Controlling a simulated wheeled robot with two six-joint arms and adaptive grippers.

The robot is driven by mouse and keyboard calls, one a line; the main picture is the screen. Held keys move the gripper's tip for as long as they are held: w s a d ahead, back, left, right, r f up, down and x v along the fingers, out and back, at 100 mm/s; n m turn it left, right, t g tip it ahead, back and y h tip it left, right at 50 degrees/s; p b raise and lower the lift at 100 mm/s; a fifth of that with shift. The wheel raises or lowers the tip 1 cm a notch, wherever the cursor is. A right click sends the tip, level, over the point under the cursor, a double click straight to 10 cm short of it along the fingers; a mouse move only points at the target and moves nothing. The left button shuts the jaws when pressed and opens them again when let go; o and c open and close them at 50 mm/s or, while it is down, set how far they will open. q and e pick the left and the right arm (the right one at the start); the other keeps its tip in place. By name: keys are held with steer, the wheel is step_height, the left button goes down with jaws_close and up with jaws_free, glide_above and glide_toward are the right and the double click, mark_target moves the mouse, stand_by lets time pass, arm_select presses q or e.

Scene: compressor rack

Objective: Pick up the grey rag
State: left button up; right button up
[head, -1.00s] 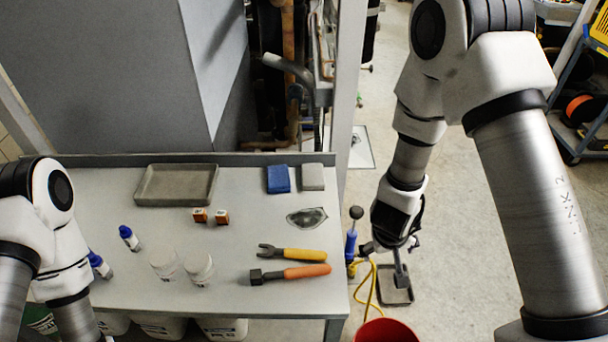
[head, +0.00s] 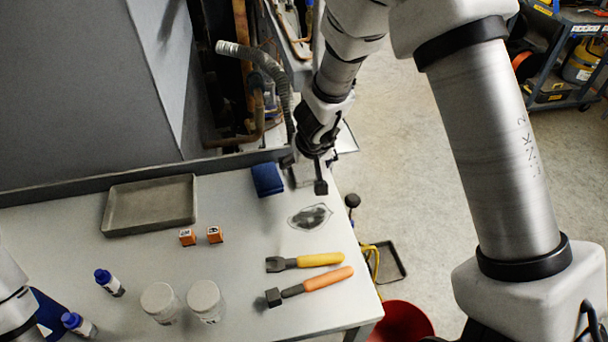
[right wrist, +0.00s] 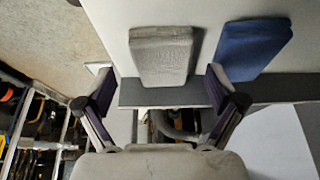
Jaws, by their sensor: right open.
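The grey rag (right wrist: 162,55) is a folded, flat block lying on the bench in the right wrist view. In the head view the grey rag (head: 301,173) lies by the bench's back right corner, mostly hidden by my right gripper (head: 304,175). In the right wrist view my right gripper (right wrist: 159,88) is open and empty, its fingers spread wider than the rag. The rag lies ahead of the fingertips, roughly centred between them. My left gripper is out of view; only part of that arm shows at the left edge.
A folded blue rag (head: 267,179) lies close to the left of the grey one. A glossy puddle (head: 310,216), yellow-handled (head: 320,260) and orange-handled (head: 325,283) tools lie nearer the front. A raised ledge (head: 90,188) runs along the bench's back. A grey tray (head: 150,205) sits left.

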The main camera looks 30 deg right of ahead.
mark_target(305, 166)
steer(key=shift+w+d+f, duration=0.25)
steer(key=shift+w+f, duration=0.7)
steer(key=shift+f, duration=0.25)
steer(key=shift+s+r, duration=0.15)
steer(key=shift+r, duration=0.05)
steer(key=shift+s+a+r, duration=0.15)
steer(key=shift+s+r, duration=0.1)
steer(key=shift+s, duration=0.05)
steer(key=shift+c, duration=1.3)
steer(key=shift+s+a+r, duration=0.1)
steer(key=shift+s, duration=0.05)
steer(key=c, duration=0.9)
